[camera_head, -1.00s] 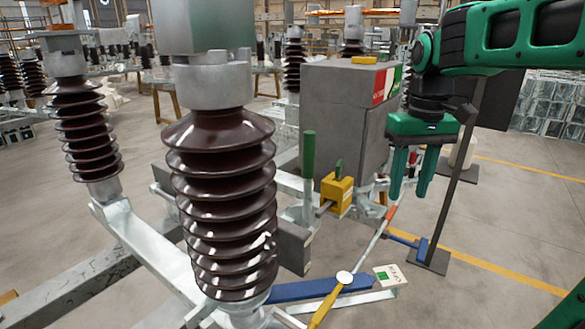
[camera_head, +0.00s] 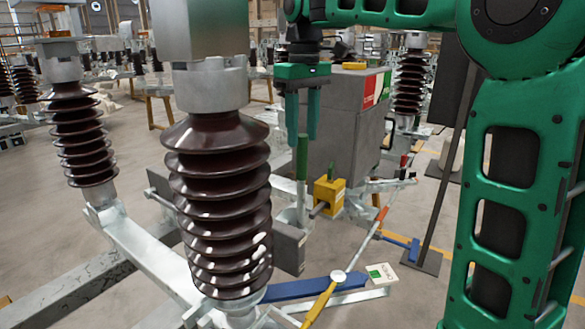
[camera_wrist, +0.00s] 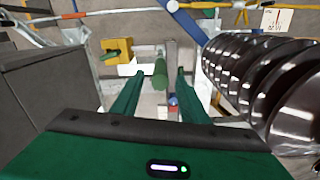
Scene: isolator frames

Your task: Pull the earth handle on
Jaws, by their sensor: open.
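The earth handle, which I take to be the upright green rod (camera_head: 302,162), stands on a grey metal post beside the yellow block (camera_head: 329,195). My gripper (camera_head: 302,140) points down over the rod's top, its two green fingers apart on either side in this view. In the wrist view the rod (camera_wrist: 160,73) lies between the two fingertips (camera_wrist: 159,73), with a gap on each side. My gripper is open and holds nothing. I cannot tell exactly how far down the rod the fingertips reach.
A ribbed brown insulator (camera_head: 218,205) stands close to the left of the rod. A grey cabinet (camera_head: 340,125) with a red and green label stands behind it. A blue bar (camera_head: 310,288) and a yellow lever (camera_head: 322,300) lie low in front. A dark post (camera_head: 450,165) stands to the right.

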